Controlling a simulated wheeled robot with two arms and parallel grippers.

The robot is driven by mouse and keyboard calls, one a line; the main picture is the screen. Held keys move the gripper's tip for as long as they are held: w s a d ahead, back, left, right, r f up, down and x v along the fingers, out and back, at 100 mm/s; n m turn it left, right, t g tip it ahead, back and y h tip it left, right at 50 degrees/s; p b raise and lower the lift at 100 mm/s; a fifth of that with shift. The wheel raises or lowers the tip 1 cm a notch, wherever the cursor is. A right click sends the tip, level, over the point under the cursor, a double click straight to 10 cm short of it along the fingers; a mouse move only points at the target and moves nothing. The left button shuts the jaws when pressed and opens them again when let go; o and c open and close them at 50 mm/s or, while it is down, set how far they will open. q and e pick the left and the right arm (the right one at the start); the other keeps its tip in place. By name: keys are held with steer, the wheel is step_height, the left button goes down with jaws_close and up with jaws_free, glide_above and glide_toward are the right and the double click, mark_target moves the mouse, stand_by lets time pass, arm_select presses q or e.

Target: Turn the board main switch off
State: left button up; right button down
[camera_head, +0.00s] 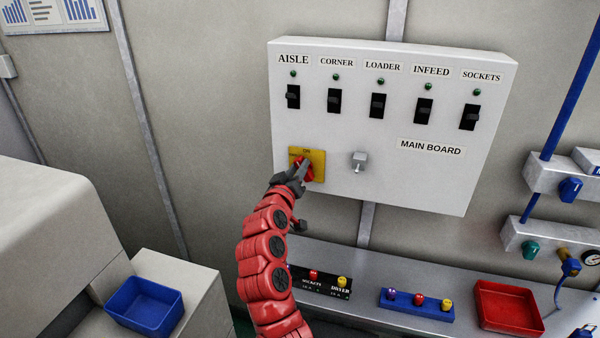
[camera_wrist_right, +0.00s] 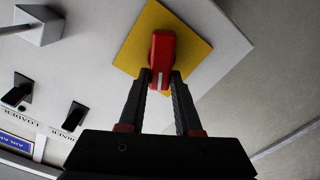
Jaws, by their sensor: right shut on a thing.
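The white main board (camera_head: 400,190) hangs on the wall. Its main switch is a red rotary handle (camera_head: 304,167) on a yellow plate (camera_head: 316,156) at the board's lower left. My right gripper (camera_head: 296,177) reaches the handle from below and covers part of it. In the right wrist view my right gripper (camera_wrist_right: 160,80) is shut on the red handle (camera_wrist_right: 162,48), one finger on each side, with the yellow plate (camera_wrist_right: 195,45) behind. The plate's lettering is partly hidden and too small to read surely. My left gripper is not in view.
A row of labelled black toggle switches (camera_head: 377,105) with green lamps runs above, and a grey knob (camera_head: 359,161) sits to the right. Below are a shelf (camera_head: 370,270), a blue button box (camera_head: 416,305), a red tray (camera_head: 508,306) and a blue bin (camera_head: 145,305). Blue-handled valves (camera_head: 570,189) stand right.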

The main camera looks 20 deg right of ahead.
steer(key=n, duration=0.3)
steer(key=shift+w+a+p, duration=0.1)
steer(key=shift+a+p, duration=0.1)
steer(key=shift+p, duration=0.1)
steer(key=n, duration=0.1)
steer(key=n+p, duration=0.1)
steer(key=shift+a+f+n, duration=0.1)
steer(key=shift+f+n, duration=0.1)
steer(key=shift+n, duration=0.2)
steer(key=shift+w+a+f+n+p, duration=0.15)
steer(key=shift+n+p, duration=0.35)
steer(key=shift+n, duration=0.55)
steer(key=shift+s+d+f+n+p, duration=0.15)
steer(key=shift+n+p, duration=0.35)
steer(key=shift+n, duration=0.5)
steer(key=shift+w+a+f+n+p, duration=0.15)
steer(key=shift+n+p, duration=0.35)
steer(key=shift+n, duration=0.55)
steer(key=shift+f, duration=0.15)
steer(key=c, duration=0.6)
jaws_free()
